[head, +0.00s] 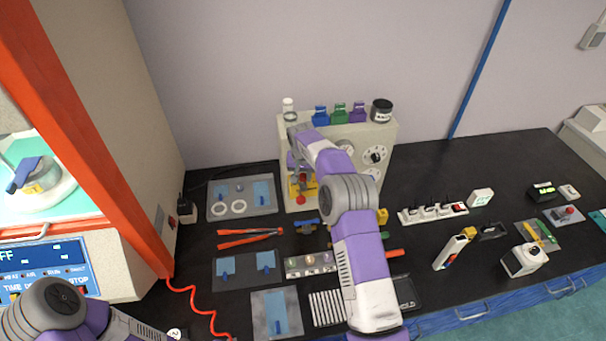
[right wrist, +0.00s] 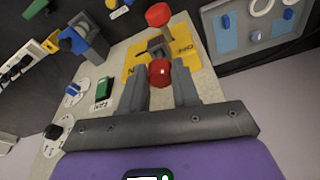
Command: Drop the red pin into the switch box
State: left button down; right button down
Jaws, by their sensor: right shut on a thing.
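The switch box (head: 286,150) is a beige box with white dials and a yellow plate (head: 311,186), standing at the back middle of the bench. Its yellow plate also shows in the right wrist view (right wrist: 189,60). My right gripper (right wrist: 160,85) is in front of this plate, its fingers shut on a round red piece (right wrist: 160,71), which I take as the red pin. A second red knob (right wrist: 158,15) lies beyond it, by the plate's far edge; it also shows in the head view (head: 300,200). Any pin shaft is hidden. My left gripper is out of view.
Bottles and coloured clips (head: 340,111) stand on top of the box. A grey tray (head: 215,193) with white rings lies left of it, orange-handled pliers (head: 250,238) in front. A power strip (head: 433,213) is to the right. Dark bench beyond it is partly clear.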

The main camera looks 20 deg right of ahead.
jog(key=shift+f+b, duration=0.75)
jog(key=shift+f, duration=0.55)
jog(key=c, duration=0.8)
grip_release()
jog(key=shift+o, duration=0.2)
jog(key=shift+r, duration=0.1)
jog(key=shift+r+p, duration=1.75)
jog(key=shift+r, duration=0.75)
jog(key=shift+f, duration=0.1)
